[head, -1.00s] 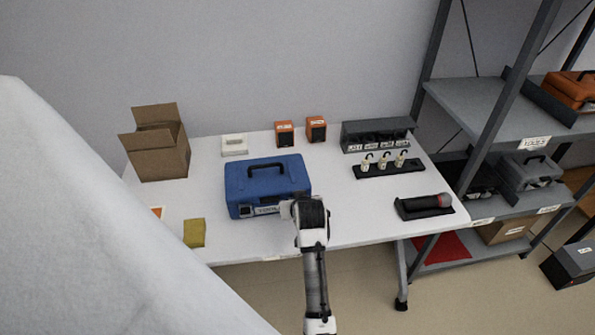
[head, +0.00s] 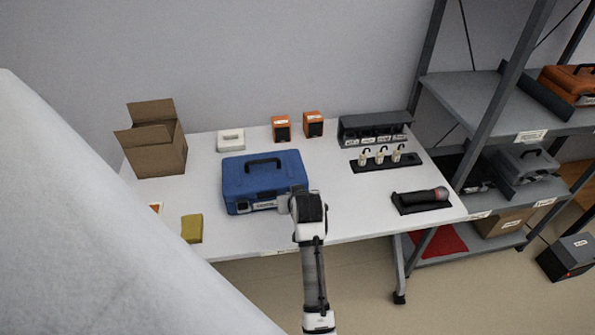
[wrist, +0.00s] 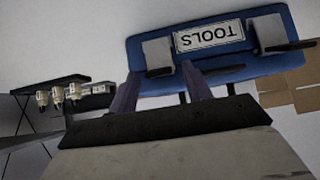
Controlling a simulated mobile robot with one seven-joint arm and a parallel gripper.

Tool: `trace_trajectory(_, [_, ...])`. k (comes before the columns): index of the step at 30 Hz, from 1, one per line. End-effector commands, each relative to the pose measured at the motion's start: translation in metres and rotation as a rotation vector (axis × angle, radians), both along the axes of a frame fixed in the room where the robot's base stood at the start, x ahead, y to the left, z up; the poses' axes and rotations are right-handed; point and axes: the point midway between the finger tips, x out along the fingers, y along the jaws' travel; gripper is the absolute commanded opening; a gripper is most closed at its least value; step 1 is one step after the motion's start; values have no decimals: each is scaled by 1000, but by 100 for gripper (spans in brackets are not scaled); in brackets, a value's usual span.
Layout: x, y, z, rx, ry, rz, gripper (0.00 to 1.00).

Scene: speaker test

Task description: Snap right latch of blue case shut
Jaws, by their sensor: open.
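The blue case (head: 240,188) stands closed on the white table, its handle on top and its front towards me. In the wrist view the case (wrist: 190,33) appears upside down, with a TOOLS label (wrist: 210,36) between two grey latches. The right latch (wrist: 156,52) is on the left there, and a dark bar shows at its edge. The left latch (wrist: 268,30) has a dark lever sticking out. My gripper (wrist: 162,90) is open and empty, its two fingers before the right latch.
A cardboard box (head: 158,158) stands left of the case, and a yellow block (head: 192,229) lies at the front left. A black holder (head: 387,162) with small hooked padlocks and a dark tray (head: 420,207) are to the right. Bare tabletop lies between them and the case.

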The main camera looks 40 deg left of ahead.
Motion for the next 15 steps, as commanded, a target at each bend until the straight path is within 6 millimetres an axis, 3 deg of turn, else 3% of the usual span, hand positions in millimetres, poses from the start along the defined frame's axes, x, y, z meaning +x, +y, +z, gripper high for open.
trace_trajectory(5, [-13, -16, 17, 3, -3, -1, 49])
trace_trajectory(15, [-47, -59, 69, 4, -5, 0, 49])
